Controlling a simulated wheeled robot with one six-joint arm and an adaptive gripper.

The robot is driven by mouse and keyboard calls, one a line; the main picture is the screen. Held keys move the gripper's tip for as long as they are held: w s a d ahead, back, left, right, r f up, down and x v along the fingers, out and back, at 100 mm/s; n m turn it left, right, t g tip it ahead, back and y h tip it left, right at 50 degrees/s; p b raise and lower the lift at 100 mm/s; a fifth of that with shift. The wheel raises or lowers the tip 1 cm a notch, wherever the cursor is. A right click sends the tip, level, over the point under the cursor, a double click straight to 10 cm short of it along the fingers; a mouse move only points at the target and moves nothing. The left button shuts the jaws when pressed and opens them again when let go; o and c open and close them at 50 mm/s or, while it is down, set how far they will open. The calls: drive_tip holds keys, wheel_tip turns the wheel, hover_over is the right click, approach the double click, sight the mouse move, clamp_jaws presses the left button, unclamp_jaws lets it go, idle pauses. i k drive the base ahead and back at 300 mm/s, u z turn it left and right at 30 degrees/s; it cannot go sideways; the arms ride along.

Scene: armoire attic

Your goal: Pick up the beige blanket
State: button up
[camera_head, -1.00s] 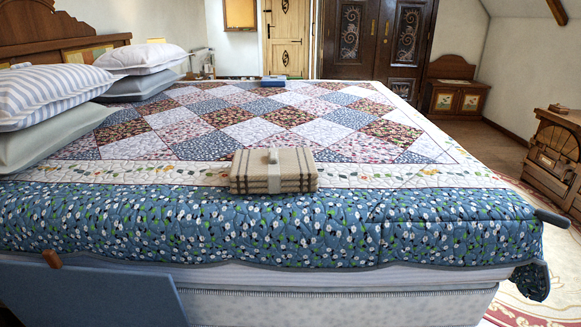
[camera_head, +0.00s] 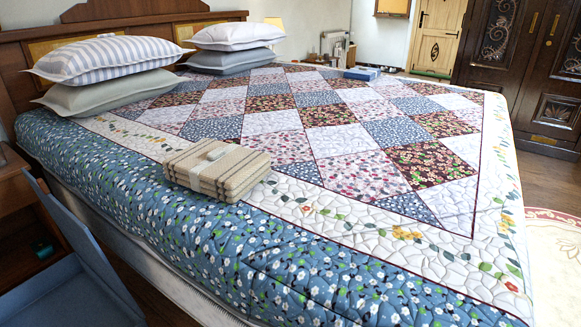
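The beige blanket (camera_head: 217,168) is a folded, checked bundle with a pale band around it. It lies flat on the patchwork quilt (camera_head: 350,170), close to the bed's near long edge. My gripper is not in view, and nothing touches the blanket from above.
Pillows (camera_head: 110,62) are stacked at the headboard, left. A blue box or case (camera_head: 362,73) lies on the far side of the bed. Wood floor shows at the right.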

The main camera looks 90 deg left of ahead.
sight(225, 172)
drive_tip(key=i, duration=1.65)
drive_tip(key=u, duration=5.2)
drive_tip(key=i, duration=1.65)
